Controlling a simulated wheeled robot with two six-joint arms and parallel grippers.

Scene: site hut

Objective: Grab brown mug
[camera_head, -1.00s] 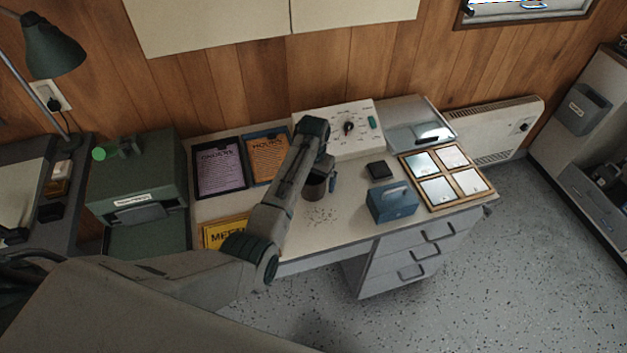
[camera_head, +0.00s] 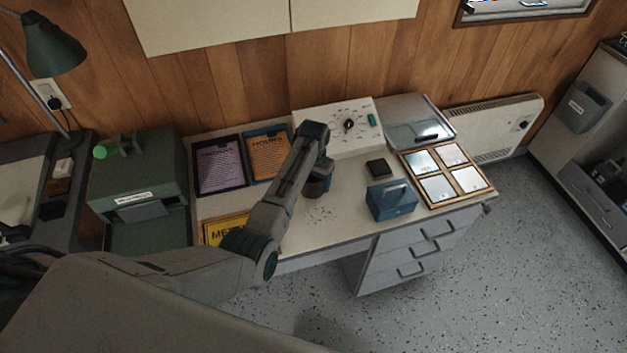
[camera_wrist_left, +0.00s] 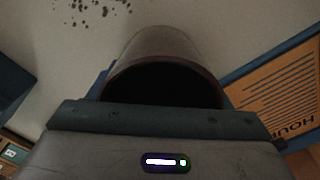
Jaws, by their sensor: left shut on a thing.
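The brown mug (camera_head: 317,188) stands on the desk in front of the white control box, partly hidden by my left arm. In the left wrist view the mug (camera_wrist_left: 168,48) fills the middle, with its dark open mouth facing the camera. My left gripper (camera_head: 321,172) is at the mug in the head view and is shut on it. In the wrist view the gripper body covers the near part of the mug. I cannot tell whether the mug touches the desk. My right gripper is not in view.
A blue box with a handle (camera_head: 391,203) and a small black block (camera_head: 377,169) stand right of the mug. The white control box (camera_head: 338,128) is behind it. Framed signs, orange (camera_head: 268,157) and purple (camera_head: 219,166), lie left. A framed panel of tiles (camera_head: 434,202) lies at the right.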

